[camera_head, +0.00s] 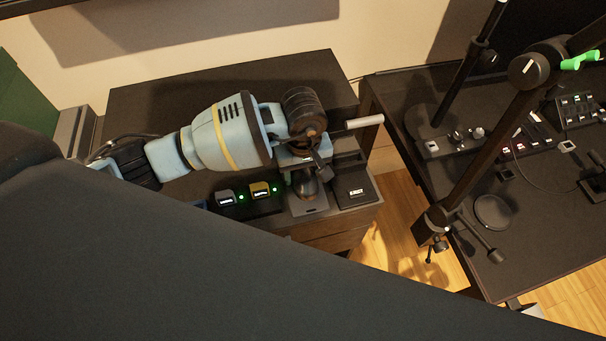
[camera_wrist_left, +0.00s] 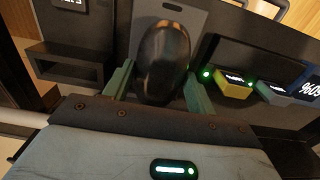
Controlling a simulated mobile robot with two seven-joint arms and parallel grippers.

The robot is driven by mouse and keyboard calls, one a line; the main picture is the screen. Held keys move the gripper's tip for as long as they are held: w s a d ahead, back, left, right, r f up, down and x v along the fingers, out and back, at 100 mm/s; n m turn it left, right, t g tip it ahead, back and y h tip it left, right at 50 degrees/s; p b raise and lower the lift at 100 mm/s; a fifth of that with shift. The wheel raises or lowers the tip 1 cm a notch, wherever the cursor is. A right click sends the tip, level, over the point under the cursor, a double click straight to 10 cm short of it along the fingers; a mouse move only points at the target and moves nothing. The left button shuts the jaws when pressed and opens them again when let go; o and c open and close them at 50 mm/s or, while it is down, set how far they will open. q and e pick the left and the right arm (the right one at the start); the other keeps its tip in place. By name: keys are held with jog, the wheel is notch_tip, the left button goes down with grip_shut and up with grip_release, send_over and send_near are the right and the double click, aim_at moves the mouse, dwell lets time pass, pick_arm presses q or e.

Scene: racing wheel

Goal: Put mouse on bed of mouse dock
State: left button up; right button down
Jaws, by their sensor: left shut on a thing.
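The dark, rounded mouse (camera_head: 306,187) is at the front of the cabinet, partly hidden by my left gripper (camera_head: 304,174). In the left wrist view the mouse (camera_wrist_left: 163,62) lies between the two green fingers of my left gripper (camera_wrist_left: 160,88), which is shut on it. The mouse dock shows as a flat grey plate (camera_head: 311,210) with a slot, directly under or just behind the mouse. The plate (camera_wrist_left: 190,20) also extends past the mouse in the left wrist view. I cannot tell whether the mouse touches it. My right gripper is not in view.
Two small lit chargers, one grey (camera_head: 225,198) and one yellow (camera_head: 261,190), stand left of the dock. A black box (camera_head: 354,191) is close on its right. A black desk (camera_head: 540,235) with stands and devices lies farther right, across a gap.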

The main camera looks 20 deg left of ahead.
aim_at(304, 172)
pick_arm(q)
jog(key=shift+f, duration=0.95)
jog(key=shift+f, duration=0.2)
jog(key=o, duration=1)
jog(key=shift+r, duration=0.15)
notch_tip(304, 172, up, 12)
jog(key=shift+r, duration=0.1)
